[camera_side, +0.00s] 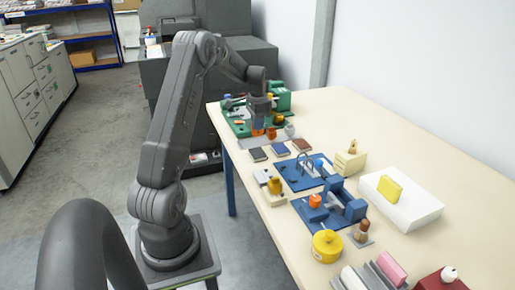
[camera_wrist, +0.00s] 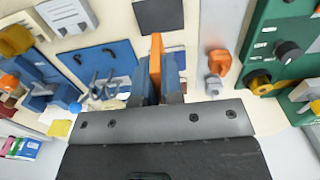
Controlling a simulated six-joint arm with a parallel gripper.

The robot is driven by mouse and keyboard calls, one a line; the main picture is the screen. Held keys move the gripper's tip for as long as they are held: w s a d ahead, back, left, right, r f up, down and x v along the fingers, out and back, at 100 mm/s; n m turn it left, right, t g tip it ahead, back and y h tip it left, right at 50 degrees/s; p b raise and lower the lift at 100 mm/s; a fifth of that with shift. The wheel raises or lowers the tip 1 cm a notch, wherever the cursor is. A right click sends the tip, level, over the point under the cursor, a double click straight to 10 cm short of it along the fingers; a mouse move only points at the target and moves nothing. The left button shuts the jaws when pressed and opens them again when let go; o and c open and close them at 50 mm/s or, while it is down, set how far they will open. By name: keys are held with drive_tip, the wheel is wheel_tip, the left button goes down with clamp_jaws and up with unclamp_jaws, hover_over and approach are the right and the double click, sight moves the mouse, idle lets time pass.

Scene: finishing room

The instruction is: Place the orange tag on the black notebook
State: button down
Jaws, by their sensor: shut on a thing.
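My gripper (camera_wrist: 162,85) is shut on the orange tag (camera_wrist: 157,50), which stands on edge between the blue fingers. In the side view, my gripper (camera_side: 258,118) is at the far end of the table, with the tag (camera_side: 257,132) just below it, beside the green fixture. A dark, flat rectangle, seemingly the black notebook (camera_wrist: 158,15), lies beyond the tag at the top of the wrist view. In the side view, the black notebook (camera_side: 257,154) appears to lie at the left of a short row, apart from the tag. The fingers hide what is directly beneath.
A dark blue notebook (camera_side: 280,149) and a brown one (camera_side: 301,145) lie in the row. A green fixture (camera_side: 284,100) stands behind my gripper. Blue fixtures (camera_side: 340,208), a yellow tin (camera_side: 326,246) and a white box (camera_side: 415,212) occupy the nearer table.

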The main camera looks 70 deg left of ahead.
drive_tip(key=shift+f, duration=3.5)
drive_tip(key=c, duration=1.3)
unclamp_jaws()
drive_tip(key=shift+f, duration=0.15)
drive_tip(key=shift+o, duration=0.2)
